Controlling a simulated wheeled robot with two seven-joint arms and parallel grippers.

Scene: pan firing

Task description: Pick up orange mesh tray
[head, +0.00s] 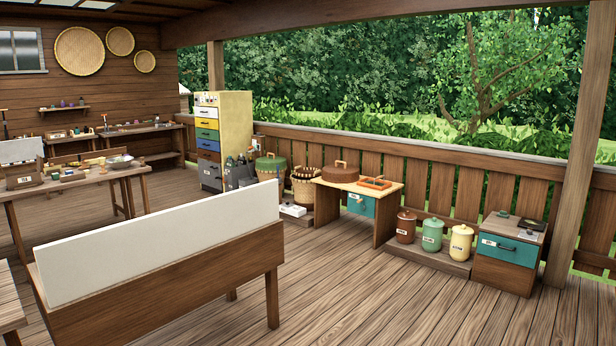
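An orange tray (375,183) with raised edges and divided sections lies on top of a small wooden desk (329,187) by the railing, right of the picture's middle. It is too far off to make out any mesh. Neither of my grippers shows in the head view.
A long wooden bench with a white upright panel (165,238) stands in the left foreground. Brown, green and yellow canisters (432,235) and a teal-drawer cabinet (507,252) stand right of the desk. The plank floor (380,300) in front is clear.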

